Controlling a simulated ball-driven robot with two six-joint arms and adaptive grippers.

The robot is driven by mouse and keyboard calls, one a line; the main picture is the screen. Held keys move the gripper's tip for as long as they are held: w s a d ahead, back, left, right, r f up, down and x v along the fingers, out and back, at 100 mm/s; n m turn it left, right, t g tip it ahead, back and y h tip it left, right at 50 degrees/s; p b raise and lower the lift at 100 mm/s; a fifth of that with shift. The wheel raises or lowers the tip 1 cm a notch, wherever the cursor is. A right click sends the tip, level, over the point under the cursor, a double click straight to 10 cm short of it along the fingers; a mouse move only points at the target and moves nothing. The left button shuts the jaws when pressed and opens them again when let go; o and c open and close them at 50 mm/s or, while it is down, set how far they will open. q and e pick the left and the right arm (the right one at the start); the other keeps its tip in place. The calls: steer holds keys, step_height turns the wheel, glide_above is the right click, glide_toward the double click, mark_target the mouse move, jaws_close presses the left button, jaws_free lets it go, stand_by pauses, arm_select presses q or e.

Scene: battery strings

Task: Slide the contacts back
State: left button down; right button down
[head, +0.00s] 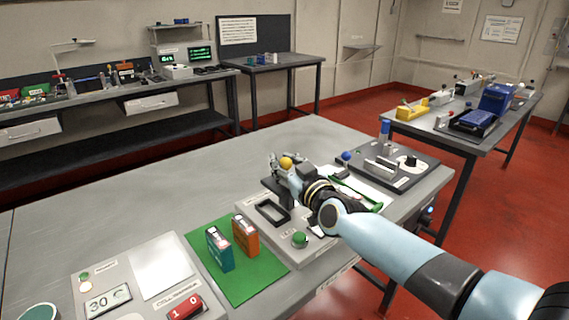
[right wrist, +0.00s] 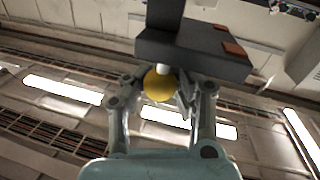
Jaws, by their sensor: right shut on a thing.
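A yellow ball knob (head: 286,162) is at the fingertips of my right gripper (head: 284,170), over the grey station plate (head: 262,233). In the right wrist view the knob (right wrist: 158,86) is between the two fingers, on a short pale stem below a dark block (right wrist: 195,52) with copper-coloured contact pads (right wrist: 234,48). My right gripper (right wrist: 160,95) is shut on the knob. An empty-looking black frame (head: 271,211) and a green button (head: 300,240) are on the plate. My gripper and arm hide part of the contact slide in the head view. My left gripper is not in view.
A green battery (head: 219,249) and an orange battery (head: 245,236) stand on a green mat (head: 255,288) left of the plate. A panel with a red switch (head: 184,307) is farther left. A dark panel (head: 405,180) is to the right. The table's back left is clear.

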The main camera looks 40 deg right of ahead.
steer(key=shift+f, duration=0.15)
steer(key=d+b, duration=0.1)
steer(key=d, duration=0.4)
steer(key=shift+w+d+f, duration=0.1)
steer(key=shift+w+d, duration=0.05)
steer(key=c, duration=1.5)
jaws_free()
steer(key=shift+d, duration=0.1)
steer(key=o, duration=0.5)
steer(key=shift+s+d, duration=0.2)
steer(key=shift+s, duration=0.1)
steer(key=shift+w, duration=0.1)
steer(key=shift+a+r, duration=0.1)
steer(key=shift+r, duration=0.1)
